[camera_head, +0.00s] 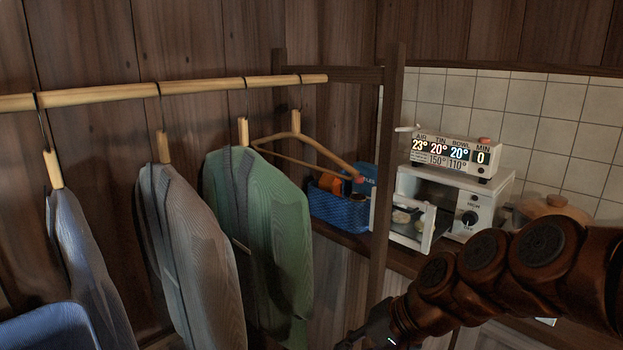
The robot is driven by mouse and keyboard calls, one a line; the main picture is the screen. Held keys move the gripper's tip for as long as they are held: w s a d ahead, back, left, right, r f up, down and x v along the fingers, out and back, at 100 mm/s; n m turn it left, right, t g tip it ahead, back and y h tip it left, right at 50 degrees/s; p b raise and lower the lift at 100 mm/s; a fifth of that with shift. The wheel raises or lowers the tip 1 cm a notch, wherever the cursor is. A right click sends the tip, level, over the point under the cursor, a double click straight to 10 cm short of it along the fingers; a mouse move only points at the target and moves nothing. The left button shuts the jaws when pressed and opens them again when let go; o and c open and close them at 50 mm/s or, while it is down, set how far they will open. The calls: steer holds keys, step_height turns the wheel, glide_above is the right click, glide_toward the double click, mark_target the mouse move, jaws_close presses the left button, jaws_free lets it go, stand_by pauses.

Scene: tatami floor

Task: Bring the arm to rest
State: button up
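My arm (500,265) reaches in from the right edge of the head view, in front of the counter. Its links run down and left toward the bottom of the picture. The dark end of the arm with my gripper (372,335) is at the bottom edge, right of the green garment. The fingertips are dark and partly cut off by the frame, so I cannot tell whether they are open or shut. I see nothing clearly held.
A wooden rail (205,87) carries a blue garment (85,270), a grey garment (190,255), a green garment (265,215) and an empty hanger (297,135). A blue basket (340,212), a white oven (465,195) with its door open, and a display box (455,152) stand behind a dark post (388,170).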

steer(key=s+d+f+n+g+h, duration=0.1)
steer(key=s+d+f+g+h, duration=0.2)
steer(key=s, duration=0.4)
steer(key=s+d+f+n+g+h, duration=0.1)
steer(key=s+d+f+n+h, duration=0.1)
steer(key=s+d, duration=0.4)
steer(key=s+d+f+n+g+h, duration=0.1)
steer(key=s+d+f+g+h, duration=0.15)
steer(key=s, duration=0.55)
step_height(320, 180, up, 18)
steer(key=t+p, duration=0.2)
steer(key=p, duration=1.5)
steer(key=shift+w, duration=0.45)
steer(key=shift+y, duration=0.25)
